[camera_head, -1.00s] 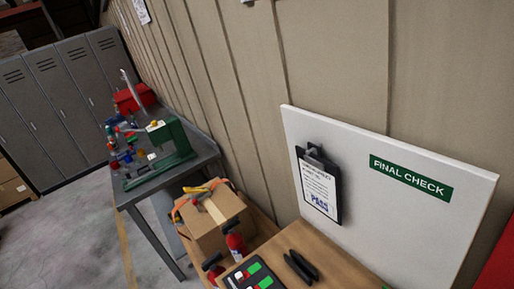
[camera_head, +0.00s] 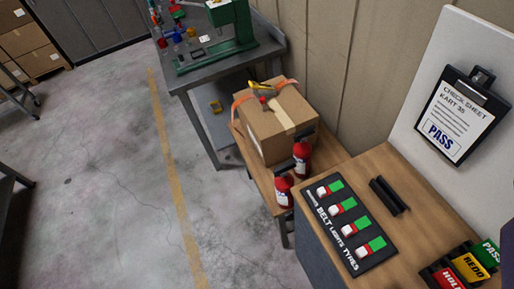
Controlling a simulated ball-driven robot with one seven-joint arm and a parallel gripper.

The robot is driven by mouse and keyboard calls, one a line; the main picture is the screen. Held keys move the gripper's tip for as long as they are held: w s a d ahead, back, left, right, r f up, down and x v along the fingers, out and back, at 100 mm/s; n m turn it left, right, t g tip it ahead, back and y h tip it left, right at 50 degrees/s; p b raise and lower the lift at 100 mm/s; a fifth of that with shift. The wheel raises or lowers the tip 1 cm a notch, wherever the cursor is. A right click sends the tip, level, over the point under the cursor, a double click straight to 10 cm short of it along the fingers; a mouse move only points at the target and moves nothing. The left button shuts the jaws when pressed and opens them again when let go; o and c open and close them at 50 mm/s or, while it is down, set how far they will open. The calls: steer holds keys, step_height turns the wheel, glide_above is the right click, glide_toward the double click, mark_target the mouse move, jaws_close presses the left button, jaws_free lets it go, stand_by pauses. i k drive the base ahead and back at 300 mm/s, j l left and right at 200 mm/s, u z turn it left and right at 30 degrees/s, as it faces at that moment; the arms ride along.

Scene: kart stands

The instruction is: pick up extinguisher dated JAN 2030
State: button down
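Two small red fire extinguishers stand close together on a low wooden bench, beside a cardboard box. One extinguisher (camera_head: 302,160) is against the box's near right side. The other extinguisher (camera_head: 284,192) is nearer, at the bench's front edge. Both have black tops and pale labels. The labels are too small to read, so I cannot tell which is dated JAN 2030. My gripper is not in view.
The cardboard box (camera_head: 275,118) carries orange straps and a yellow-handled tool. A taller wooden table (camera_head: 415,215) with a black switch panel (camera_head: 347,228) stands right of the extinguishers. A grey workbench (camera_head: 222,62) stands behind. Open concrete floor (camera_head: 110,170) lies left.

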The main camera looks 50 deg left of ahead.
mark_target(303, 149)
steer(key=k+j+u, duration=0.1)
steer(key=k+u, duration=0.15)
steer(key=k, duration=0.35)
steer(key=k+j+u, duration=0.25)
steer(key=k, duration=0.3)
steer(key=i+j, duration=0.1)
steer(key=i, duration=0.45)
steer(key=i+j+z, duration=0.15)
steer(key=i, duration=0.35)
steer(key=i+j, duration=0.15)
steer(key=i, duration=0.4)
steer(key=i+j+z, duration=0.15)
steer(key=i, duration=0.35)
steer(key=i+j, duration=0.25)
steer(key=i, duration=0.3)
steer(key=z, duration=0.05)
